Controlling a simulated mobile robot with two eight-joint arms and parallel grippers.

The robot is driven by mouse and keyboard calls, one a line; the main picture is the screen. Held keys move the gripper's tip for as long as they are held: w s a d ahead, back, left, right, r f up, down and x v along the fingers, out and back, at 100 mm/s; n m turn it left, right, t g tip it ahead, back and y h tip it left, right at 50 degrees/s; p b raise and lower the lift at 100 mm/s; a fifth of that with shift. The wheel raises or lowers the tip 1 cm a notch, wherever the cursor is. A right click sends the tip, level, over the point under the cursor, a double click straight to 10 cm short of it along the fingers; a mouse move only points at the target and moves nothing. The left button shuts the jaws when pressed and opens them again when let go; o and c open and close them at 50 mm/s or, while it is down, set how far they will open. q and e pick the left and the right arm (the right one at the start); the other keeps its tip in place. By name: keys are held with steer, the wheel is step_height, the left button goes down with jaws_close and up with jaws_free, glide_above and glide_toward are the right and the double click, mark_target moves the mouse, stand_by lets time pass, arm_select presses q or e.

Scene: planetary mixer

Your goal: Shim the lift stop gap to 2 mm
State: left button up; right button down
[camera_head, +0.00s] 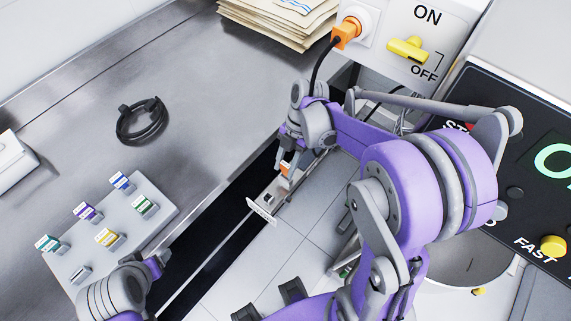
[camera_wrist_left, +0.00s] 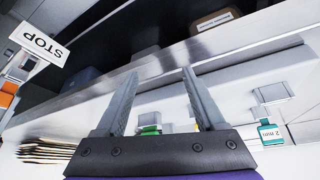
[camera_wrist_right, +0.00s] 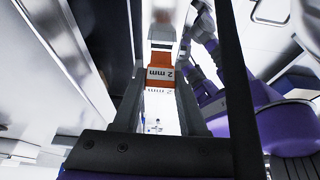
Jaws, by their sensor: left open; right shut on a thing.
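My right gripper (camera_head: 288,150) is shut on an orange tag marked 2 mm (camera_wrist_right: 158,73). The tag also shows in the head view (camera_head: 285,168), just above the lift stop bracket. The bracket carries a white STOP plate (camera_head: 261,211), which also shows in the left wrist view (camera_wrist_left: 40,45). I cannot tell whether the shim touches the stop. My left gripper (camera_wrist_left: 157,88) is open and empty by the shim rack (camera_head: 165,210). The rack holds several colour-tagged shims, including a teal one marked 2 mm (camera_wrist_left: 271,132).
A stack of envelopes (camera_head: 280,20) is at the back. The mixer's control panel (camera_head: 515,140) and a yellow ON/OFF switch (camera_head: 408,48) are on the right. A dark gap runs along the counter edge.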

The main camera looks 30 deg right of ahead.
steer(key=shift+f+b, duration=1.1)
steer(key=shift+f, duration=0.4)
stand_by(0.4)
steer(key=shift+c, duration=1.9)
jaws_free()
steer(key=v, duration=0.7)
steer(key=shift+r, duration=0.25)
steer(key=shift+d, duration=0.1)
